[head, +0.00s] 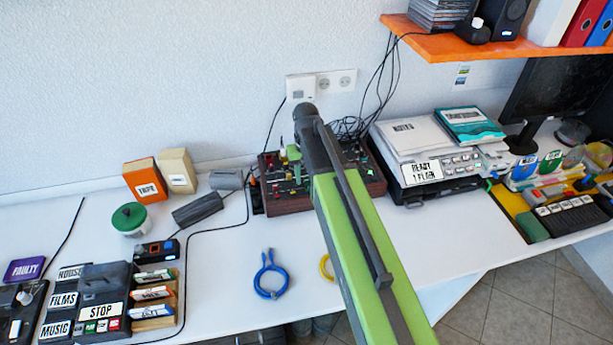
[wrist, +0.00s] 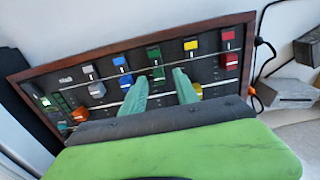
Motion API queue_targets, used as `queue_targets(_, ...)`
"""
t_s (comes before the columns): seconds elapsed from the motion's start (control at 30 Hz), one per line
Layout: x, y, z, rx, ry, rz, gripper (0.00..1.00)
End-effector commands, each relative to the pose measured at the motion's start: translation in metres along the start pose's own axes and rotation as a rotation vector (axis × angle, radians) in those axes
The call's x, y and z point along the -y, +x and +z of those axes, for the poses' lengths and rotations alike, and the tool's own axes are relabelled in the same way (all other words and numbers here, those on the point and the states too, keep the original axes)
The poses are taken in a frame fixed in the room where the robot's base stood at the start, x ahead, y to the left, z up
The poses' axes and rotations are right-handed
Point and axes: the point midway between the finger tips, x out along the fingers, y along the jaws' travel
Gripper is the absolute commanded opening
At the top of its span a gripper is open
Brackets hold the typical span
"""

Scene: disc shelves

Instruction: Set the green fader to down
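A dark control panel in a brown wooden frame (head: 290,205) stands at the back of the desk, partly hidden by my arm. The wrist view shows its face with a row of coloured faders. The green fader (wrist: 158,73) has a green patch at the picture's upper end of its slot and a green block just below that. My gripper (wrist: 160,76) has two teal fingers spread apart, one on each side of the green block. I cannot tell whether either finger touches it. The lower part of the slot is hidden behind my gripper.
Blue (wrist: 125,80) and yellow (wrist: 191,45) faders flank the green one closely; grey (wrist: 97,89) and red (wrist: 229,60) ones lie farther out.

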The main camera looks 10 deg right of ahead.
Motion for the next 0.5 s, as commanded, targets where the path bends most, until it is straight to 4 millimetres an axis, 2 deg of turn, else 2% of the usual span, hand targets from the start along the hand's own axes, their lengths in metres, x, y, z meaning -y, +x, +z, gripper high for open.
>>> queue_targets(0.17,0.000,-0.029,0.000,0.000,0.000,0.000,0.36)
queue_targets(0.5,0.000,-0.107,0.000,0.000,0.000,0.000,0.36)
